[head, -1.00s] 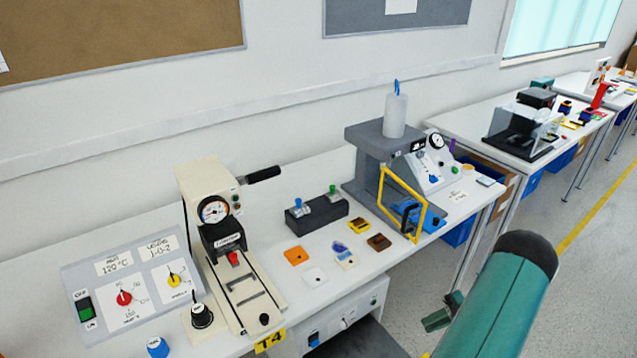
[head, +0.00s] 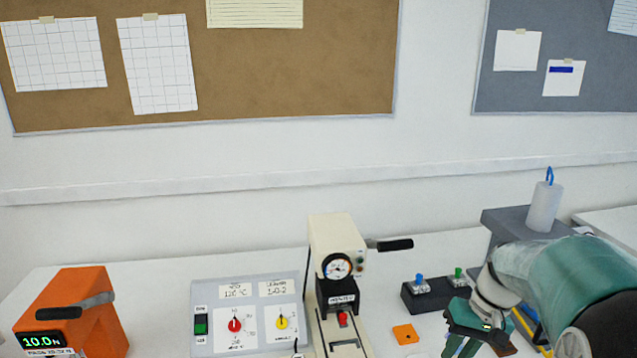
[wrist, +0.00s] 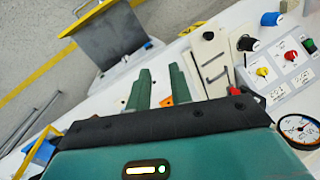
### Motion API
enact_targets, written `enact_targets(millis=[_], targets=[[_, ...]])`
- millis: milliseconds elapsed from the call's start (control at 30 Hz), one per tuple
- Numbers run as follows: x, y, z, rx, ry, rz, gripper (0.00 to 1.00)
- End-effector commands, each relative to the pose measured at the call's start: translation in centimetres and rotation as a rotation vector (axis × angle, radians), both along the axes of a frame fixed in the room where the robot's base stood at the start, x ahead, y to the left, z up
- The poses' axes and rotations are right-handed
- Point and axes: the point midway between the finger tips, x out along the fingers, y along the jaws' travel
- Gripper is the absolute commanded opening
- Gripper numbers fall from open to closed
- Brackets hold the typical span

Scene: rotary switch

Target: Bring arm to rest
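My gripper (head: 468,338) is at the lower right of the head view, in front of the bench's right part. In the wrist view its two green fingers (wrist: 159,88) stand apart with nothing held between them. The grey control panel (head: 262,292) has a red rotary knob (head: 235,325) and a yellow rotary knob (head: 282,322). My gripper is to the right of the panel and clear of both knobs. In the wrist view the yellow knob (wrist: 261,71) and red knob (wrist: 289,55) show at the right, away from the fingers.
A cream press (head: 335,240) stands right of the panel. An orange force meter (head: 75,310) is at the left. A dark box with small levers (head: 425,295) and an orange tile (head: 405,334) lie near my gripper. A grey stand (head: 505,218) is behind my arm.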

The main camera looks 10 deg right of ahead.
Motion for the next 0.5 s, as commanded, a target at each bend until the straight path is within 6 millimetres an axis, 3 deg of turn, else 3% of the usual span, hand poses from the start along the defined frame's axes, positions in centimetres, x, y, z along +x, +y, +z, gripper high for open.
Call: enact_targets(millis=[33,200,500], targets=[[-0.2,1.7,1.2,-0.039,-0.025,0.022,0.21],[-1.5,6.4,4.1,-0.149,-0.106,0.062,0.21],[-5.4,13.4,7.5,-0.289,-0.307,0.123,0.21]])
